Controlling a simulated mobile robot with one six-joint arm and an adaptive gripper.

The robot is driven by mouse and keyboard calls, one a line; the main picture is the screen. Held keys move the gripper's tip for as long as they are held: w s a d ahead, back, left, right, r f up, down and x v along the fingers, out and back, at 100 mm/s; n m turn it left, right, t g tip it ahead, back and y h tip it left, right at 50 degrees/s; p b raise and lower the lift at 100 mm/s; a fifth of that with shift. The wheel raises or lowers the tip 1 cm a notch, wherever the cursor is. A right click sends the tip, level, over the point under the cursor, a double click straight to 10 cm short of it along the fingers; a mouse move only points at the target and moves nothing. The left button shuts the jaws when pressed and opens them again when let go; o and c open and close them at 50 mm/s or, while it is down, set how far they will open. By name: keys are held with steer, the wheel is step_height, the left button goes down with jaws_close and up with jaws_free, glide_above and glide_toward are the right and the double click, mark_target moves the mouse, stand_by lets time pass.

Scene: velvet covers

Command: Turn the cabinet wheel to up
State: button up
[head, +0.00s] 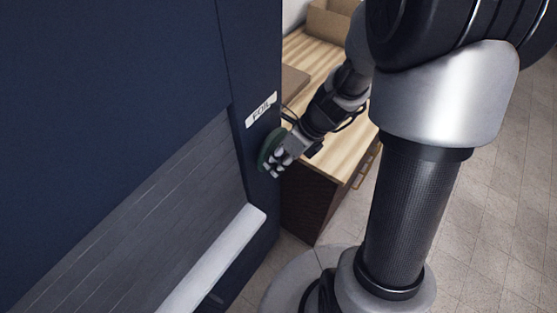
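The cabinet (110,60) is a large dark blue body filling the left of the head view, with a label reading "FOIL" or similar (261,110) on its narrow right panel. Below the label is a dark green wheel (264,155), seen nearly edge-on. My gripper (270,168) is at the wheel, its fingers against or around the rim. The gripper and the viewing angle hide part of the wheel. I cannot tell whether the fingers are closed on it, nor which way the wheel points.
A grey slatted panel (130,220) and a pale ledge (215,258) sit on the cabinet's front. A wood-topped low cabinet (345,150) stands close behind my gripper, with a cardboard box (330,22) on it. Tiled floor (500,220) is clear at the right.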

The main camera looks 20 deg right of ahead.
jaws_close()
steer(key=shift+r+p, duration=0.1)
steer(key=shift+p, duration=0.25)
